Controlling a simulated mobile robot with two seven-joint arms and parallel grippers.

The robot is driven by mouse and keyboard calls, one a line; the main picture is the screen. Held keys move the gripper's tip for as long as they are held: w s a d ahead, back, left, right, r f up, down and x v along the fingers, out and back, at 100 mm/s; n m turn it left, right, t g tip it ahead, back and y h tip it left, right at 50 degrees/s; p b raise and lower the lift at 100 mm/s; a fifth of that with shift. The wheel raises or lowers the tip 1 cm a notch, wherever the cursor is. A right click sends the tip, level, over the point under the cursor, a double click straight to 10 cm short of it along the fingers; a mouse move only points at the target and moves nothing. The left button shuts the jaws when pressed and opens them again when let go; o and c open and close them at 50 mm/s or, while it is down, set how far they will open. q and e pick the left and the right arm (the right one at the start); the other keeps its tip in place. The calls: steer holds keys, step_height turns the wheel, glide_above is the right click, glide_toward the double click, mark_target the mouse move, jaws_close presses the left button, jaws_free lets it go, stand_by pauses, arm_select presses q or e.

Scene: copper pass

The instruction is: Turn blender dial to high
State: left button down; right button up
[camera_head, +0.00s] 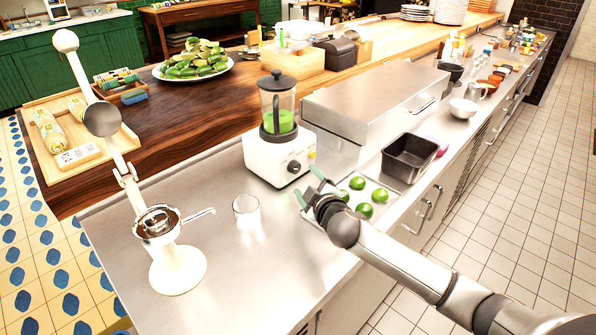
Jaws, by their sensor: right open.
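A white blender (279,158) stands on the steel counter, with green contents in its clear jar (279,112) under a dark lid. Its black dial (294,167) is on the front of the base, facing my right side. I cannot read the dial's setting. My right gripper (311,187) is open and empty, its pale green fingertips just in front of and below the dial, apart from it as far as I can tell. My left gripper is not in view.
A tray (392,196) with several limes lies beneath and beside my right gripper. A black bin (409,157) and a steel box (372,95) stand behind. An empty glass (246,211) and a white juicer press (178,268) stand left on the counter.

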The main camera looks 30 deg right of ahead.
mark_target(296, 170)
steer(key=shift+x, duration=3.7)
steer(key=shift+c, duration=0.3)
jaws_close()
